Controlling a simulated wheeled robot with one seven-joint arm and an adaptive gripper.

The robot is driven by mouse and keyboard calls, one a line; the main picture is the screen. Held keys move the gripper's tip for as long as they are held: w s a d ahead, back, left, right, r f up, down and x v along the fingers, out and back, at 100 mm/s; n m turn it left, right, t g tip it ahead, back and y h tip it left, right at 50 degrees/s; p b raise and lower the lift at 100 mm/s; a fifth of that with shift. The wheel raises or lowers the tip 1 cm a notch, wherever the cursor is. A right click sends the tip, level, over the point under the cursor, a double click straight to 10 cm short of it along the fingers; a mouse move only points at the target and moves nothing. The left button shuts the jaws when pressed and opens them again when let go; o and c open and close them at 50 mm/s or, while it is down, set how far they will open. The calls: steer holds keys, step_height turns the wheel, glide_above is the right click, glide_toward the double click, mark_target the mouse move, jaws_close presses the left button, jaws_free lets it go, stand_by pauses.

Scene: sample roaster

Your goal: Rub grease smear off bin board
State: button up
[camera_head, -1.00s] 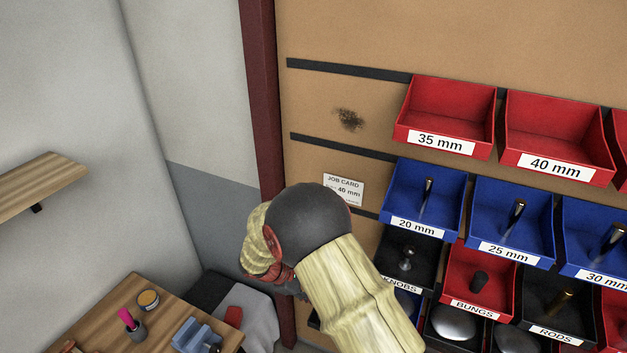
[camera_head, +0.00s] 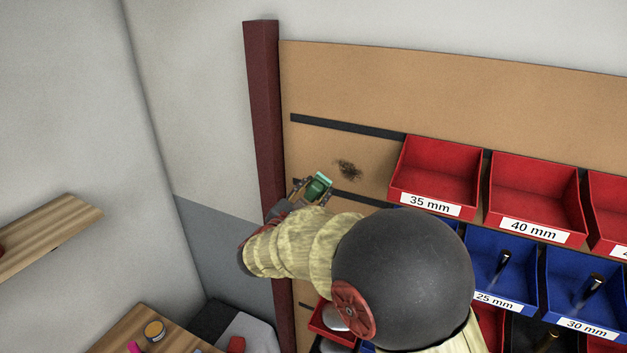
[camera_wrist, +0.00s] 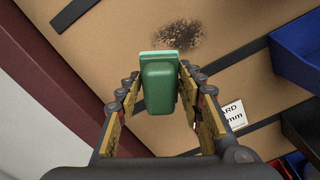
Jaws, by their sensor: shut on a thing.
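The grease smear (camera_head: 348,169) is a dark, speckled patch on the tan bin board (camera_head: 380,82), left of the 35 mm bin. It also shows in the wrist view (camera_wrist: 181,35), just beyond the green block. My gripper (camera_head: 312,188) is shut on a green block (camera_head: 319,185) with a paler green face at its far end. In the wrist view the block (camera_wrist: 158,85) sits between the two finger pads. The block is just left of and below the smear in the head view. I cannot tell whether its face touches the board.
Red bins (camera_head: 436,178) and blue bins (camera_head: 502,265) stand out from the board at right. Dark rails (camera_head: 345,126) cross it. A dark red post (camera_head: 264,120) edges it at left. The job card (camera_wrist: 232,113) is below the smear. Board above is bare.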

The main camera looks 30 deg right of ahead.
mark_target(364, 174)
steer(key=shift+w+r, duration=0.15)
steer(key=shift+r, duration=0.6)
steer(key=shift+p+x, duration=0.45)
steer(key=shift+x, duration=2.45)
steer(key=shift+b+x, duration=0.4)
steer(key=shift+x, duration=0.55)
steer(key=shift+s+d+f+b, duration=0.1)
steer(key=shift+s+d+b, duration=0.4)
steer(key=shift+s, duration=0.2)
steer(key=shift+s+d+b, duration=0.45)
steer(key=shift+s+b, duration=0.15)
steer(key=shift+s, duration=0.15)
steer(key=shift+s+d+b, duration=1.15)
steer(key=shift+s+b, duration=0.1)
steer(key=shift+s, duration=0.1)
steer(key=shift+s+d+b, duration=1.15)
steer(key=shift+s+b, duration=0.1)
steer(key=shift+s, duration=0.1)
steer(key=shift+b, duration=0.3)
